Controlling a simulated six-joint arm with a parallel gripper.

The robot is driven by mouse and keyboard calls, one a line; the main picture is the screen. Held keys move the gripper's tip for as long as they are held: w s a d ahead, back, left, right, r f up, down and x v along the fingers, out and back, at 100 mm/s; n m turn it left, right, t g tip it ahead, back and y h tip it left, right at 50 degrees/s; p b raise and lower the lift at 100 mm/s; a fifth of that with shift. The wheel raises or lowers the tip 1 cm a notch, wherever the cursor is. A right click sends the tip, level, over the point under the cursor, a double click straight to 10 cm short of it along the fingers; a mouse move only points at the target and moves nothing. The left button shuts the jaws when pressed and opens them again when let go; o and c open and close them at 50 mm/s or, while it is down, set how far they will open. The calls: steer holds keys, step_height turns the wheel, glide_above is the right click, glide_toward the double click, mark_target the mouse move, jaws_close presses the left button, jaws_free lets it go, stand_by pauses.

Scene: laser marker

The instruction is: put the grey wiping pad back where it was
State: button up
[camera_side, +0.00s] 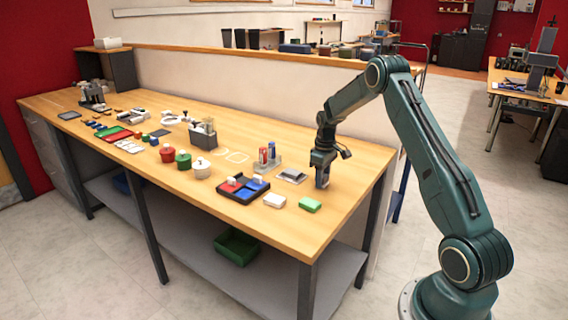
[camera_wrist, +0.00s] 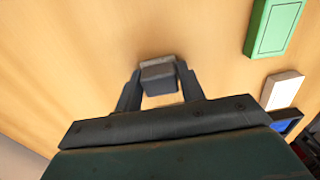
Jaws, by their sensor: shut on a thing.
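The grey wiping pad (camera_wrist: 158,74) is between my two fingers in the wrist view. It is a small block, light grey on top and darker on the side. My gripper (camera_wrist: 160,88) is shut on it. In the side view my gripper (camera_side: 322,184) points down low over the right end of the wooden bench, right of a small grey item on a flat holder. I cannot tell whether the pad touches the bench top.
A green block (camera_side: 310,204) and a white block (camera_side: 275,200) lie nearby at the front edge. A dark tray (camera_side: 240,196) with red and blue compartments is left of them. A holder (camera_side: 268,166) with red and blue items stands behind. Bare wood (camera_wrist: 70,50) surrounds the pad.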

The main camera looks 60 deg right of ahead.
steer(key=shift+f, duration=0.15)
steer(key=o, duration=0.9)
steer(key=shift+o, duration=0.2)
step_height(320, 180, up, 12)
steer(key=shift+r, duration=0.2)
stand_by(0.4)
